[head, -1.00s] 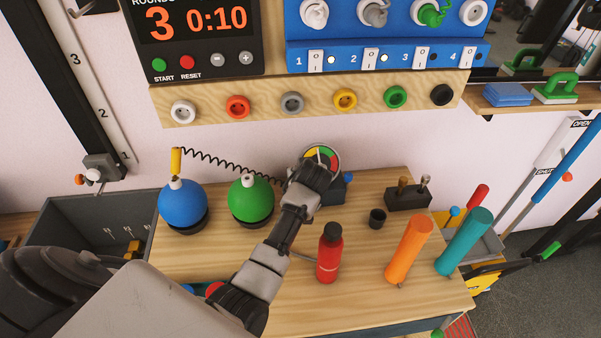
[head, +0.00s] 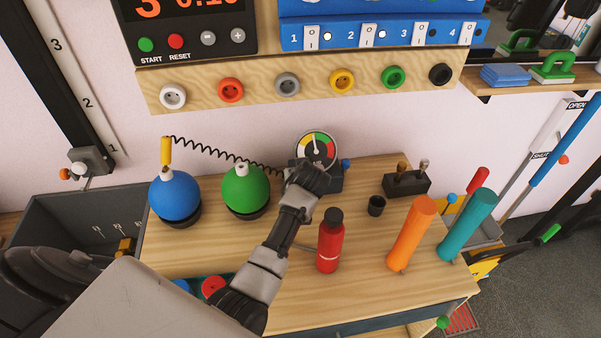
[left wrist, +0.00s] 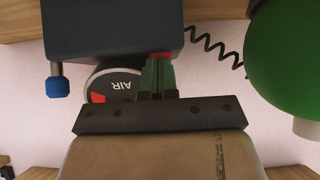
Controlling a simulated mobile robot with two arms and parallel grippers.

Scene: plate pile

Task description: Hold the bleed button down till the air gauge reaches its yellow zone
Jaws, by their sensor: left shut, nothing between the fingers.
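The round air gauge (head: 317,146) stands on a dark blue box (head: 334,181) at the back of the bench. Its face has coloured zones, and its needle points nearly straight up, slightly left; the exact zone is too small to tell. My left gripper (head: 308,176) is shut at the front of the box, just below the dial. In the left wrist view the shut fingertips (left wrist: 158,76) are at the box's edge beside the partly hidden gauge (left wrist: 112,88). My right gripper is not in view.
Green (head: 245,188) and blue (head: 174,195) balls stand left of the box. A small black cup (head: 376,206) is near the box.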

